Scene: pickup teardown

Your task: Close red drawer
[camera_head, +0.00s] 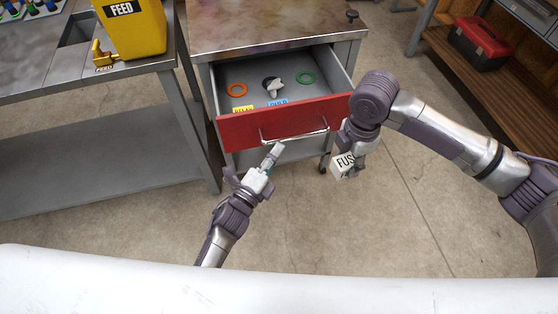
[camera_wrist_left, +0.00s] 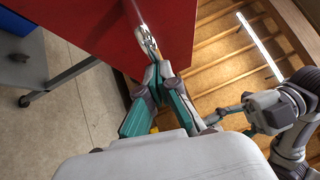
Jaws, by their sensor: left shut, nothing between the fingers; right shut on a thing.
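The red drawer (camera_head: 285,121) of the metal cabinet stands pulled open. Its thin metal handle (camera_head: 295,136) runs along the front. My left gripper (camera_head: 274,154) is shut and empty, its tips at the left part of the handle; I cannot tell if they touch. In the left wrist view the fingertips (camera_wrist_left: 156,68) are close to the red front (camera_wrist_left: 100,30) and the handle (camera_wrist_left: 142,22). My right gripper (camera_head: 352,158) is shut on a white block labelled FUSE (camera_head: 344,166), to the right of the drawer front.
In the drawer are an orange ring (camera_head: 237,90), a green ring (camera_head: 305,77), a pale item (camera_head: 275,87) and yellow and blue labels. A grey bench (camera_head: 95,95) with a yellow FEED box (camera_head: 132,28) stands left. A red toolbox (camera_head: 481,44) sits on a right shelf. Floor (camera_head: 410,185) is open.

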